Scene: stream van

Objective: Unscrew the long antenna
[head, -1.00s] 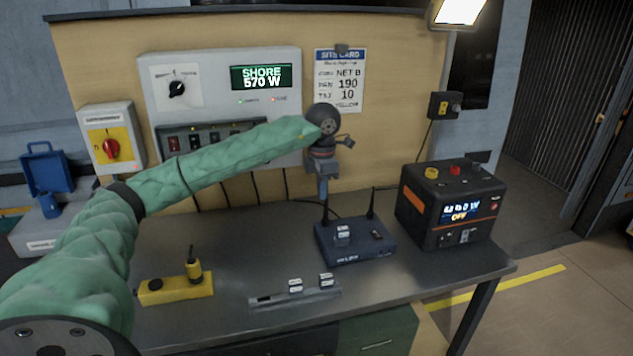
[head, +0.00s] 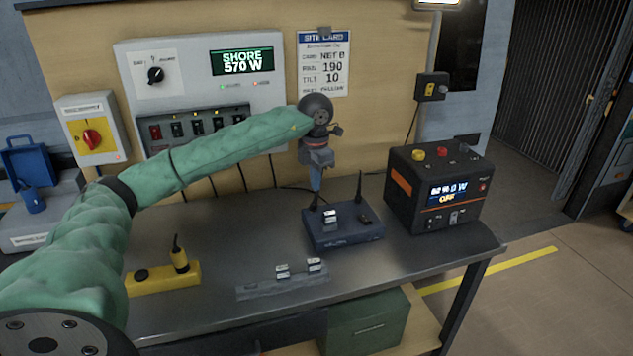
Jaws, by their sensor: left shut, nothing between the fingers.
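A dark blue router box (head: 357,236) stands on the metal bench. One thin black antenna (head: 360,187) rises upright from its back right. Another dark antenna (head: 314,203) shows at its back left, just under my left gripper. My left gripper (head: 316,186) points down there with its fingers shut and nothing seen between them. The fingers overlap the top of the left antenna in this view, so I cannot tell whether they touch it or how long it is. My right gripper is not in view.
A grey rack (head: 256,290) with small white-labelled pieces and a yellow block (head: 165,281) lie at the bench front. A black power unit (head: 405,206) stands right of the router. A wall panel (head: 200,85) and site card (head: 324,65) are behind my arm.

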